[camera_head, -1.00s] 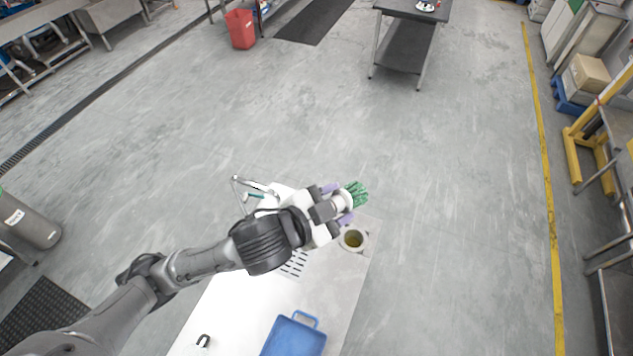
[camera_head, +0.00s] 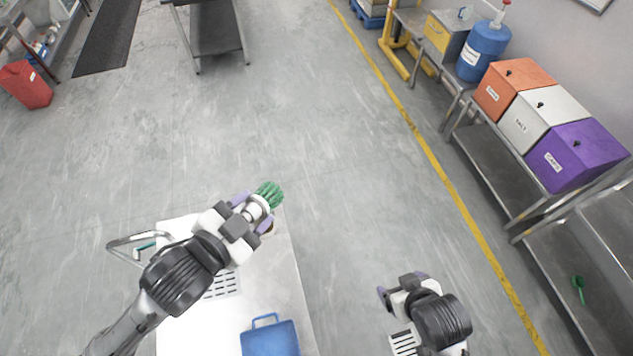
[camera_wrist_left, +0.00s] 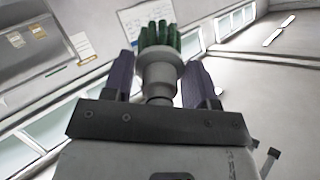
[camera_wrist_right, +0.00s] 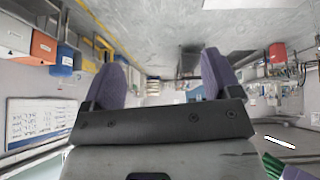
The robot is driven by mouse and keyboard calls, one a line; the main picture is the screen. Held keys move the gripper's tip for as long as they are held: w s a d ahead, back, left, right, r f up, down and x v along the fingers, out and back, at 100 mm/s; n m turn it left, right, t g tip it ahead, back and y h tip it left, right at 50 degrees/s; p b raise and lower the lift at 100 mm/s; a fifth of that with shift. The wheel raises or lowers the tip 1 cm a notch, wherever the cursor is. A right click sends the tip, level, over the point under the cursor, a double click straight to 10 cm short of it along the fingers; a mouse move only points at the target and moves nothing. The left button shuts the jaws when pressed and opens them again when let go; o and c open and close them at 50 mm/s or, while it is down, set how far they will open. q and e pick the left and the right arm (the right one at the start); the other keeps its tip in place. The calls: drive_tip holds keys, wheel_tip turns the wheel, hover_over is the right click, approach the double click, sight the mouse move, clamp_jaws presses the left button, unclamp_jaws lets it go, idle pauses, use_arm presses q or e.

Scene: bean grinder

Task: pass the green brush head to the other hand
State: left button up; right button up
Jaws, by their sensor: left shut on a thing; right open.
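The green brush head (camera_head: 269,193) has green bristles on a white collar and is held at the tip of my left gripper (camera_head: 252,211), above the far end of the white table. In the left wrist view the bristles (camera_wrist_left: 160,38) point away from the gripper, and the collar's stem sits between the purple fingers (camera_wrist_left: 158,80). My right gripper (camera_head: 402,284) is open and empty, to the right of the table and well apart from the brush head. In the right wrist view its purple fingers (camera_wrist_right: 164,75) stand wide with nothing between them.
The white table (camera_head: 285,265) carries a blue container with a handle (camera_head: 270,338) and a slotted grate (camera_head: 224,285). A metal bar frame (camera_head: 128,243) stands at its left. Orange, white and purple bins (camera_head: 577,153) stand on a bench at right. Floor between is clear.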

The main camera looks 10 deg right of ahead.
drive_tip(key=w+a+r+n+t+y, duration=0.1)
drive_tip(key=w+a+r+t+y, duration=0.15)
drive_tip(key=w+r, duration=0.85)
drive_tip(key=w+a+r+n+t+y, duration=0.2)
drive_tip(key=w+a+r+t, duration=0.15)
drive_tip(key=w+r, duration=0.7)
use_arm(q)
drive_tip(key=shift+w, duration=0.1)
use_arm(e)
drive_tip(key=m+g+y, duration=0.8)
drive_tip(key=m+g, duration=0.1)
drive_tip(key=m, duration=0.2)
approach(261, 196)
wheel_tip(261, 196, down, 2)
drive_tip(key=w+d, duration=0.1)
drive_tip(key=w+a+f+m, duration=0.1)
drive_tip(key=a, duration=0.2)
drive_tip(key=w+a+f, duration=0.1)
drive_tip(key=a+f, duration=0.1)
drive_tip(key=a, duration=0.1)
drive_tip(key=w+a+f+m, duration=0.1)
drive_tip(key=a+f, duration=0.1)
drive_tip(key=a, duration=0.2)
drive_tip(key=shift+f+m, duration=0.1)
drive_tip(key=shift+m, duration=0.2)
